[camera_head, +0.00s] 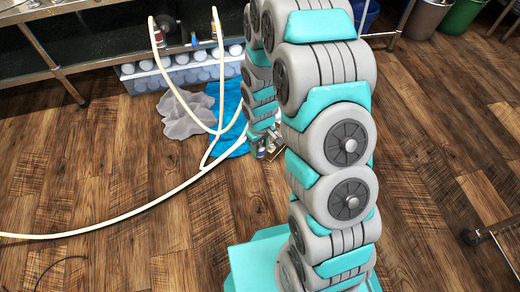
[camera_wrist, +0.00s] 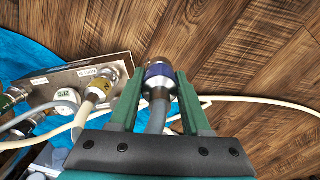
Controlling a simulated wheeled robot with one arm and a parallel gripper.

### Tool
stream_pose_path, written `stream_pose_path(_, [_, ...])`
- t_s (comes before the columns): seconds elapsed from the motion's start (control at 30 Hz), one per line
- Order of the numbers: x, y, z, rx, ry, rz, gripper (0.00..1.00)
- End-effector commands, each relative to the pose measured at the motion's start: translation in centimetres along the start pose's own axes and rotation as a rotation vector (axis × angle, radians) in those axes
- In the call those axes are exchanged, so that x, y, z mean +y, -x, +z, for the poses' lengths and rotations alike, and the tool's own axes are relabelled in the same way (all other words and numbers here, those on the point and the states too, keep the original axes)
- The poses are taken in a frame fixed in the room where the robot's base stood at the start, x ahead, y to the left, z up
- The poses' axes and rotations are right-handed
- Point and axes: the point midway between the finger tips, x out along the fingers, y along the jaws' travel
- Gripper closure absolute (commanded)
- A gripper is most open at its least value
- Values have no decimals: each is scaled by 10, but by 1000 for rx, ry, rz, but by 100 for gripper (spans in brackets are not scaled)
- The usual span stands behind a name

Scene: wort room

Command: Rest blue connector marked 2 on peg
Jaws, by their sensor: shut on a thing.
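The blue connector (camera_wrist: 158,78), a metal fitting with a dark blue band, sits between the two green fingers of my gripper (camera_wrist: 158,90) in the wrist view. The fingers are shut on it, and a grey hose (camera_wrist: 157,118) runs back from it. No number shows clearly on its band. It is held to the right of a metal plate (camera_wrist: 48,88), apart from it as far as I can tell. In the head view my gripper (camera_head: 265,148) is small and partly hidden by my arm. I cannot make out a bare peg.
A cream hose (camera_head: 110,220) crosses the floor. A blue cloth (camera_head: 231,97) and a grey cloth (camera_head: 183,117) lie by a bottle crate (camera_head: 180,75).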

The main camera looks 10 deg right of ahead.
Motion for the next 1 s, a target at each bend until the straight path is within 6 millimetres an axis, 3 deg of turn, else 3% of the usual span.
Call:
stream_pose_path(0.6, [0, 34, 0, 0, 0, 0, 100])
stream_pose_path(1.0, [0, 34, 0, 0, 0, 0, 100])
